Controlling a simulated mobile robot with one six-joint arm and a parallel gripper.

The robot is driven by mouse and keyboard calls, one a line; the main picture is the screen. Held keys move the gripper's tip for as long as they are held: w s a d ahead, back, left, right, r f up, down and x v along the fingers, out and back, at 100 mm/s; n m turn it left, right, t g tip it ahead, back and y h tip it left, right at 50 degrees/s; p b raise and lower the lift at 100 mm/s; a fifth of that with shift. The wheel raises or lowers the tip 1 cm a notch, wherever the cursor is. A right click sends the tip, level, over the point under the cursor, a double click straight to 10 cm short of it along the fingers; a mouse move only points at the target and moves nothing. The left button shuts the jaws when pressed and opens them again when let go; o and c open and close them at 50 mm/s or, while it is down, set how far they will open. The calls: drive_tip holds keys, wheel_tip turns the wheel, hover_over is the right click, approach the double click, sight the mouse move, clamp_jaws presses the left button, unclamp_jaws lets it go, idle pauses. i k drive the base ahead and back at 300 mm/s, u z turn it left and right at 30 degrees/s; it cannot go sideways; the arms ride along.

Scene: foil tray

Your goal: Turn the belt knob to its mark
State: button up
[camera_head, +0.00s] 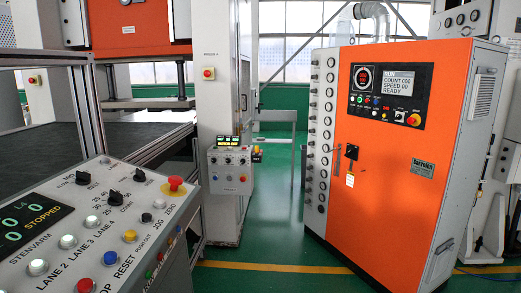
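A grey sloping control panel (75,250) fills the lower left of the head view. Black rotary knobs sit on its upper part: one at the left (83,178), one in the middle (113,198) with numbers around it, and one at the right (138,175). I cannot read which is the belt knob, nor tell its mark. My gripper is not in view.
A red emergency button (175,183) and several push buttons share the panel. A black conveyor bed (45,147) lies behind it. An orange cabinet (385,180) stands at the right, and a pillar with a small control box (230,170) in the middle. Green floor (275,215) between them is clear.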

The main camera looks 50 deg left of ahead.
sight(82, 178)
drive_tip(key=u, duration=0.1)
drive_tip(key=i, duration=0.35)
drive_tip(key=u, duration=2.55)
drive_tip(key=i, duration=0.95)
drive_tip(key=z, duration=0.15)
